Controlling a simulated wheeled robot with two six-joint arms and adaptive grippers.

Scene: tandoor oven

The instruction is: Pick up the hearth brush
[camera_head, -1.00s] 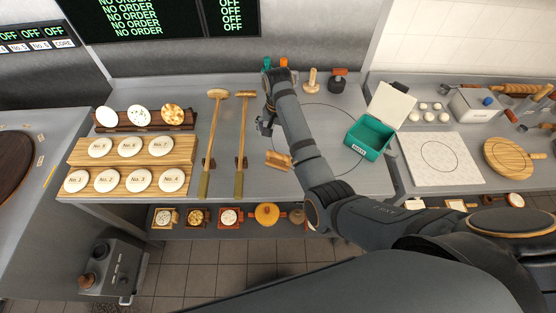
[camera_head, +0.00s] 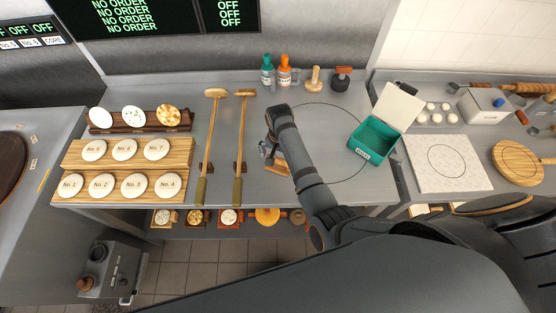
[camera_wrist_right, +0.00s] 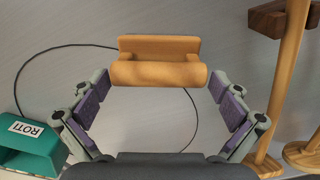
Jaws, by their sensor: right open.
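A small wooden piece with a round bar handle (camera_wrist_right: 158,74) and a flat block behind it appears to be the hearth brush; no bristles show. In the head view this wooden piece (camera_head: 277,168) lies on the grey counter, partly hidden by my right arm. My right gripper (camera_head: 267,149) is just above it. In the wrist view its padded fingers are spread open, one on each side of the handle, with nothing held between them. I cannot tell whether a finger touches the handle. My left gripper is not in view.
Two long-handled tools (camera_head: 240,145) lie left of my right gripper on small rests. A green ROTI box (camera_head: 372,147) with an open lid stands to the right. Bottles (camera_head: 285,72) stand at the back. Wooden boards with numbered discs (camera_head: 127,157) fill the left.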

